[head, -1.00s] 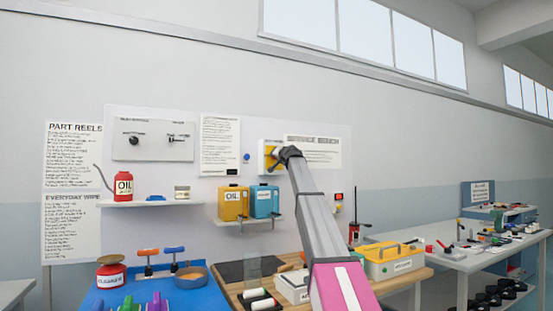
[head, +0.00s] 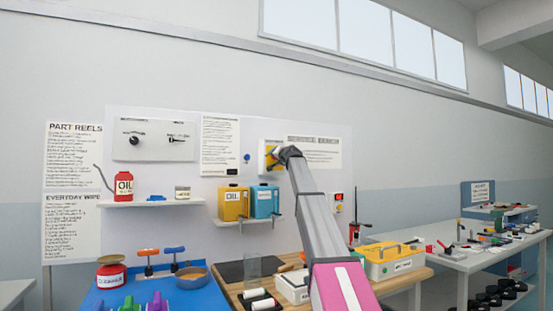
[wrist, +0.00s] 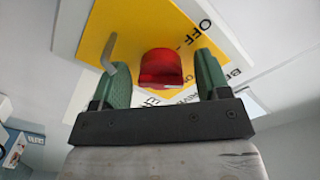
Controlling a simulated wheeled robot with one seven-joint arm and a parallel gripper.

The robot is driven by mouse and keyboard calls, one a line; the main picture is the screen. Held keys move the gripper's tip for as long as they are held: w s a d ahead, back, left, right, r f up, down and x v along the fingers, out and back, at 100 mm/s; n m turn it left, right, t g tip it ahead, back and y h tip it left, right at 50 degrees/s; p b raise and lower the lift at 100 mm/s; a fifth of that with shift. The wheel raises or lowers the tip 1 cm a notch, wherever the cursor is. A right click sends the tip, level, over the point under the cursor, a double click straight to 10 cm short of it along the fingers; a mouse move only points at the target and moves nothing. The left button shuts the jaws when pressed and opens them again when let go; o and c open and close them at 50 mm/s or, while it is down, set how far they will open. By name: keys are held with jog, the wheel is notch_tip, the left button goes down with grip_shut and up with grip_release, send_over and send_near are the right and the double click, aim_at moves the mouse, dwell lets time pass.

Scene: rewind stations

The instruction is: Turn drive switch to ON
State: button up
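The drive switch is a red knob (wrist: 162,67) on a yellow plate (wrist: 135,30) in the wrist view, with "OFF" printed on the plate's right side. My gripper (wrist: 160,80) has its two green fingers spread, one on each side of the red knob. A gap shows beside the knob on each side, more clearly on the left. In the head view my gripper (head: 277,155) is at the yellow plate (head: 266,149) on the wall panel, and my arm hides most of the switch. The ON marking cannot be read.
A bent grey hasp or pin (wrist: 108,52) stands out from the yellow plate close to the left finger. Below in the head view are yellow (head: 233,203) and blue (head: 264,201) oil cans on a shelf. A red-lit switch box (head: 338,197) is to the right.

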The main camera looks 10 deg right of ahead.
jog(key=v, duration=1)
jog(key=shift+s+d, duration=0.15)
jog(key=shift+s, duration=0.25)
jog(key=w+a+n, duration=0.1)
jog(key=w+n, duration=0.2)
jog(key=w+a+n, duration=0.1)
jog(key=w+n, duration=0.2)
jog(key=w, duration=0.1)
jog(key=w+a+n, duration=0.1)
jog(key=w+n, duration=0.2)
jog(key=n, duration=0.1)
jog(key=shift+w+a+r, duration=0.1)
jog(key=shift+w+r, duration=0.05)
jog(key=shift+w, duration=0.2)
jog(key=c, duration=0.9)
